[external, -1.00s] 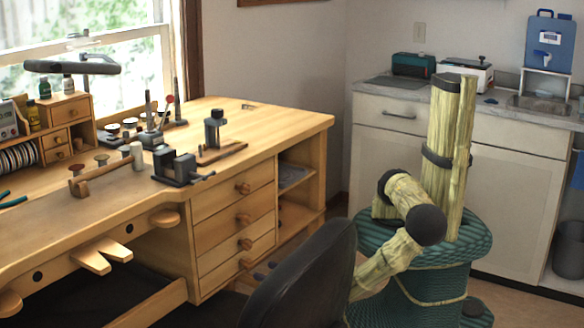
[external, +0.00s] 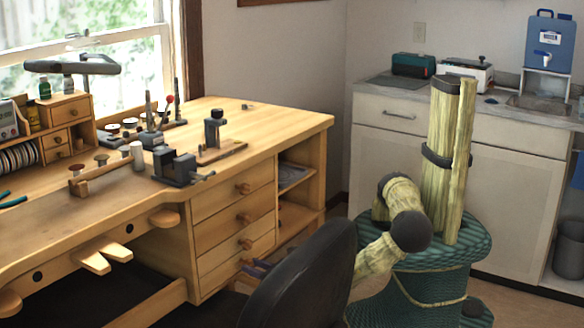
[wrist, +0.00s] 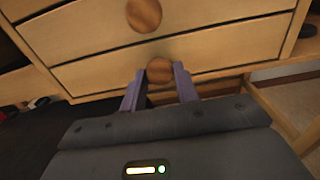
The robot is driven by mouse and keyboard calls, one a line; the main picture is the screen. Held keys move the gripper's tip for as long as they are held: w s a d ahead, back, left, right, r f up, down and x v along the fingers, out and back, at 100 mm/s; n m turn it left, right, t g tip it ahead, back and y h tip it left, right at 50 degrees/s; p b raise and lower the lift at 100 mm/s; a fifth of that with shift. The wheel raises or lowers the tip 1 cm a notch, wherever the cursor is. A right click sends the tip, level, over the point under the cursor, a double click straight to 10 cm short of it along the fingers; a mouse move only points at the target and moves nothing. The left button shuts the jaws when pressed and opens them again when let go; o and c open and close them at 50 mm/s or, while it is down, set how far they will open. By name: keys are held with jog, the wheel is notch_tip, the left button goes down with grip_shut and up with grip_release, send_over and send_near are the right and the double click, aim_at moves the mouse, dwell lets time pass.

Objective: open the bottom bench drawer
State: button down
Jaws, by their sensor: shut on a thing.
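The wooden bench (external: 300,140) has a stack of drawers with round knobs, on the left of the external view. The bottom drawer (external: 225,274) is lowest in the stack; its front (wrist: 95,75) also shows in the wrist view and looks about flush with the drawer above. My gripper (wrist: 159,80) is shut on the bottom drawer's round wooden knob (wrist: 159,70), one purple finger on each side. In the external view my gripper (external: 256,268) shows at the drawer's front, partly hidden by the chair back.
A black chair (external: 305,275) stands in front of the drawers, close to my forearm. Open shelves (external: 292,205) are at the bench's right end. A pale cabinet (external: 500,190) stands behind my base. Some bare floor shows between bench and cabinet.

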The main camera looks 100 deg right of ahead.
jog(key=shift+s+a, duration=0.1)
jog(key=shift+s+a+r+p, duration=0.1)
jog(key=shift+s+a+p, duration=0.3)
jog(key=shift+p, duration=0.05)
jog(key=p+v, duration=0.6)
jog(key=v, duration=1.5)
jog(key=shift+s+a+p, duration=0.3)
jog(key=shift+s+p, duration=0.05)
jog(key=shift+p, duration=0.05)
jog(key=c, duration=1)
grip_release()
jog(key=shift+c, duration=0.2)
jog(key=shift+a, duration=0.1)
